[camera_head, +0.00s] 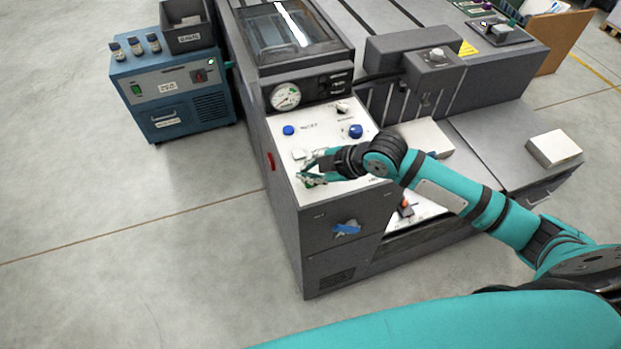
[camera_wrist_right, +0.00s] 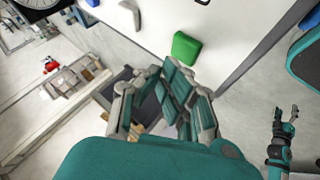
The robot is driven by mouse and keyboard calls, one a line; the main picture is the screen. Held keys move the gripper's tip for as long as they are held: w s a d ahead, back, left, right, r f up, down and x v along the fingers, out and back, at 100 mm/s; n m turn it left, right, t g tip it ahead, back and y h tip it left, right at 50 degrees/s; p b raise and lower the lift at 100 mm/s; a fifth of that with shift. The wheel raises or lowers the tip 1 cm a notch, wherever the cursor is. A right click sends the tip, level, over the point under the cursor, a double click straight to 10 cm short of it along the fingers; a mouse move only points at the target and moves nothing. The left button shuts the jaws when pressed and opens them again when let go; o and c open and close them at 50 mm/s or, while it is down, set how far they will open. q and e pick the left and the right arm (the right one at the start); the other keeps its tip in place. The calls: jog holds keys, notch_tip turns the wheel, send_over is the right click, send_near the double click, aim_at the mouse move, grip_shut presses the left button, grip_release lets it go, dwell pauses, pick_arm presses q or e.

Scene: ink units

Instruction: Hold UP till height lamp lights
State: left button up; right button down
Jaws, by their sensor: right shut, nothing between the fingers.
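The white control panel (camera_head: 288,131) of the grey machine carries a green button (camera_head: 310,185), a white button (camera_head: 299,154) and a blue button (camera_head: 288,130). Their labels are too small to read, so I cannot tell which is UP or find the height lamp. My right gripper (camera_head: 308,171) is shut and empty, over the panel between the white and green buttons. In the wrist view the green button (camera_wrist_right: 186,47) shows uncovered beyond the fingers (camera_wrist_right: 165,98); contact cannot be made out. My left gripper (camera_wrist_right: 284,112) shows open at the right of that view.
A blue knob (camera_head: 355,131) and a round gauge (camera_head: 285,96) sit on the machine's right and back. A red part (camera_head: 270,161) is on the panel's left edge. A blue cabinet (camera_head: 172,92) stands at left. Floor at left is clear.

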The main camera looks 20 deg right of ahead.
jog(key=shift+f, duration=0.1)
dwell(0.5)
jog(key=shift+f, duration=0.35)
jog(key=shift+f, duration=0.5)
dwell(2.3)
jog(key=shift+r, duration=0.1)
dwell(2.6)
jog(key=shift+r+p, duration=0.65)
jog(key=shift+r, duration=0.2)
notch_tip(320, 180, up, 5)
jog(key=p, duration=0.5)
jog(key=shift+r, duration=0.1)
